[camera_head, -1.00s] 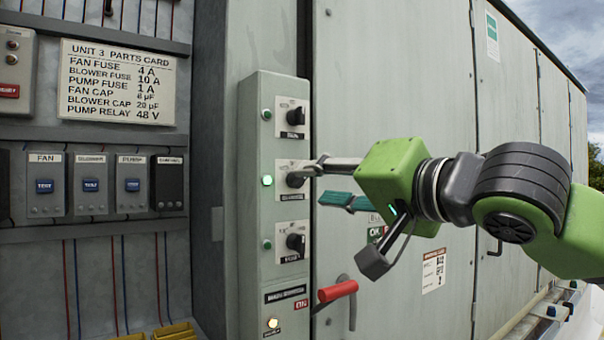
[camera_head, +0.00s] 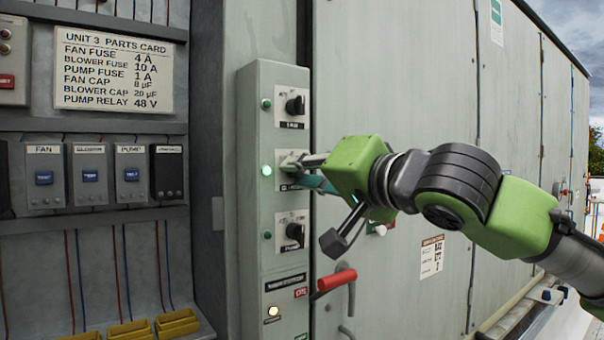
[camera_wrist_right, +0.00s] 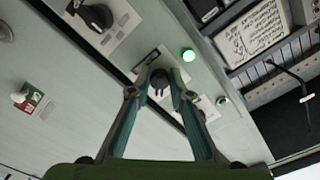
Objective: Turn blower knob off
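A narrow grey control column (camera_head: 255,215) carries three black rotary knobs: a top knob (camera_head: 294,105), a middle knob (camera_wrist_right: 160,78) and a bottom knob (camera_head: 294,232). The knob labels are too small to read. The green lamp (camera_head: 266,171) beside the middle knob is lit; the other two lamps look unlit. My left gripper is not in view.
A parts card (camera_head: 114,70) and a row of fuse boxes (camera_head: 90,175) are in the bay on the left. Large grey cabinet doors (camera_head: 390,80) stand to the right.

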